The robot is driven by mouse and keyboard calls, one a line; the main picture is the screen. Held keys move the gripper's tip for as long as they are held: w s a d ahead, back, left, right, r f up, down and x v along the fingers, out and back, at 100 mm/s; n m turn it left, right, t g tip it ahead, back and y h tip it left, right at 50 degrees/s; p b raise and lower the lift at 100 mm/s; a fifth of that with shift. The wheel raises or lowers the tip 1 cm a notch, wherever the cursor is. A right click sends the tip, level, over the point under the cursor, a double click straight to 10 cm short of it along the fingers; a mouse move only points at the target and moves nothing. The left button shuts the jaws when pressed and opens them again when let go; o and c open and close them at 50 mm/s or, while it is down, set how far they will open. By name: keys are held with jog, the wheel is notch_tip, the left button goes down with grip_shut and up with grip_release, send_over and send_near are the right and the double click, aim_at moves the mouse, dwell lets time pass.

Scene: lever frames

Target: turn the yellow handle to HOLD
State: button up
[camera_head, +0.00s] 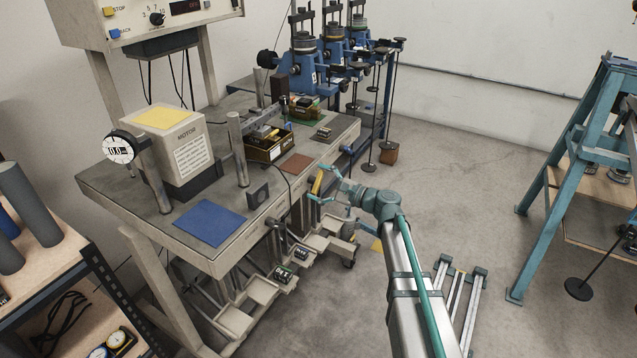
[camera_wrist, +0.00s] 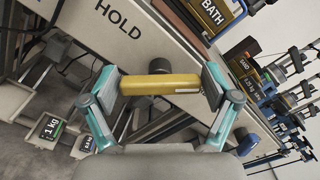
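The yellow handle (camera_wrist: 160,85) lies across the middle of the wrist view, nearly level, with a dark round hub behind it. It also shows in the head view (camera_head: 317,184) at the end of the bench. The word HOLD (camera_wrist: 118,20) is printed on the pale panel above and left of the handle. My gripper (camera_wrist: 163,86) is open wide, with one teal-backed finger at each end of the handle. The pads are very close to the ends; I cannot tell whether they touch. In the head view my gripper (camera_head: 322,184) reaches the bench end from the right.
The grey bench (camera_head: 330,148) carries a motor block (camera_head: 185,150) and a blue mat (camera_head: 210,222). Blue presses (camera_head: 305,70) stand behind. A teal frame (camera_head: 560,165) stands at the right, with open floor between.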

jog(key=c, duration=0.6)
